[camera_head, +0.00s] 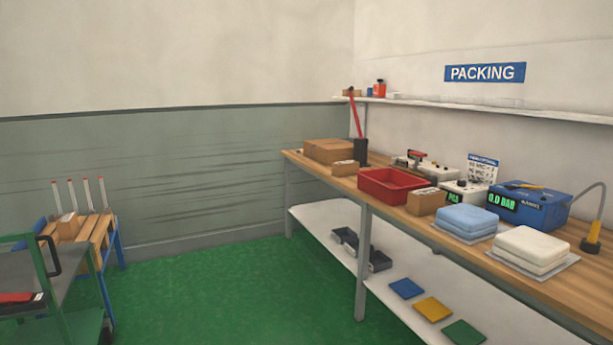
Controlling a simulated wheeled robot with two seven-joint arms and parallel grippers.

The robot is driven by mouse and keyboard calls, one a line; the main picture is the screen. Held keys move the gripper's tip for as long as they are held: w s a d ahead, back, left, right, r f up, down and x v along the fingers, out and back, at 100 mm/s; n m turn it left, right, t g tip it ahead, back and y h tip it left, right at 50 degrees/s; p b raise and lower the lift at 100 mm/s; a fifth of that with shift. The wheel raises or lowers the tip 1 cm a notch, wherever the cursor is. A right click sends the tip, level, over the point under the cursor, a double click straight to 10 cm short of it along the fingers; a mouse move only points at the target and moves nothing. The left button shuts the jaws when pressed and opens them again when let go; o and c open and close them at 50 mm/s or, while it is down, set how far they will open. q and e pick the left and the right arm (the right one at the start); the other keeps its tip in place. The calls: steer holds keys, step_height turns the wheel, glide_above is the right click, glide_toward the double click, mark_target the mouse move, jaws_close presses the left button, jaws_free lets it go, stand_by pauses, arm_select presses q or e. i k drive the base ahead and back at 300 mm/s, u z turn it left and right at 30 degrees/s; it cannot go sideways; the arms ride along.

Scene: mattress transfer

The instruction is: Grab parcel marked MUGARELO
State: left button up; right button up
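No marking that reads MUGARELO is legible in the head view. Several brown cardboard parcels show. A large flat parcel (328,151) lies at the far end of the wooden workbench (560,280), with a small parcel (345,168) in front of it. Another parcel (425,202) stands on the bench just right of the red tray. A small parcel (68,225) rests tilted on a wooden-slatted stand (98,235) at the left. Neither of my grippers is in view.
The red tray (372,193), blue device (530,208), folded blue stack (466,217) and white stack (533,246) crowd the bench. A green-framed cart (75,290) stands at the lower left. The green floor (230,290) between cart and bench is clear.

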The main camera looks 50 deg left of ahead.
mark_target(420, 202)
steer(key=u, duration=1.3)
steer(key=i, duration=0.55)
steer(key=u, duration=0.45)
steer(key=i, duration=2.45)
steer(key=z, duration=0.95)
steer(key=i, duration=0.9)
steer(key=z, duration=0.4)
